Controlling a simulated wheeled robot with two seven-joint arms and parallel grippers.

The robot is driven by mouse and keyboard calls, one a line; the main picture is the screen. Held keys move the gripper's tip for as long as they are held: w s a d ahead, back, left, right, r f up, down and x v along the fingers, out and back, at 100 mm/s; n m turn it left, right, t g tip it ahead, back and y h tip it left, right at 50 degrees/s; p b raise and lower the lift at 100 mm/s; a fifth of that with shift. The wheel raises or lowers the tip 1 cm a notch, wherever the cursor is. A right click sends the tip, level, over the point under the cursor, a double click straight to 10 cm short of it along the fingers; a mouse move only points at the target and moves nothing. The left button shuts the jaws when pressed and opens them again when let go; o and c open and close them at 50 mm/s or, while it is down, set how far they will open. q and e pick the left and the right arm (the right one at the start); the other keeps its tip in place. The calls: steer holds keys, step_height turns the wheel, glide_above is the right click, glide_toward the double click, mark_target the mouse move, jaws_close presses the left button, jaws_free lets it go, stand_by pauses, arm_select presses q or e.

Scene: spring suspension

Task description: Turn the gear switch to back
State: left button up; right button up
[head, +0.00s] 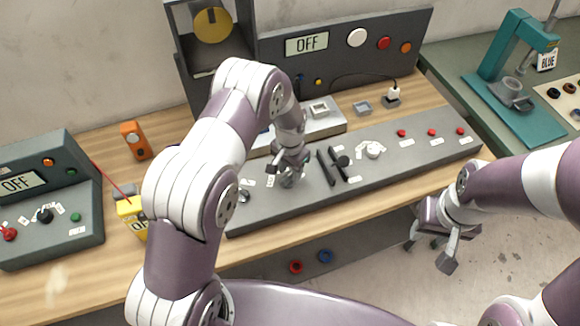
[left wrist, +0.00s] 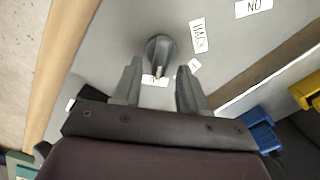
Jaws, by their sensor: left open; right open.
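The gear switch is a dark round knob (left wrist: 160,50) on a grey panel in the left wrist view. A BACK label (left wrist: 198,36) lies to its right, with a small label below that. A light mark on the knob's lower side points toward another label, partly covered, between my fingers. My left gripper (left wrist: 158,78) is open, its fingers on either side of the knob's lower end; I cannot tell if they touch it. In the head view my left gripper (head: 290,174) is low over the console and largely hides the knob. My right gripper (head: 432,250) is open and empty off the console's front right.
The grey console (head: 400,165) also carries black levers (head: 332,166), a white knob (head: 373,150) and red buttons (head: 432,132). Left stand a yellow box (head: 131,212) and another control box (head: 60,225). A teal press (head: 505,60) stands right.

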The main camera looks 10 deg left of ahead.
arm_select(q)
steer(key=shift+s+f, duration=0.1)
steer(key=shift+f, duration=0.15)
steer(key=shift+s, duration=0.25)
steer(key=shift+w+f, duration=0.1)
steer(key=shift+c, duration=0.6)
steer(key=shift+w, duration=0.1)
jaws_close()
arm_select(e)
steer(key=shift+s+r, duration=0.15)
steer(key=shift+s, duration=0.1)
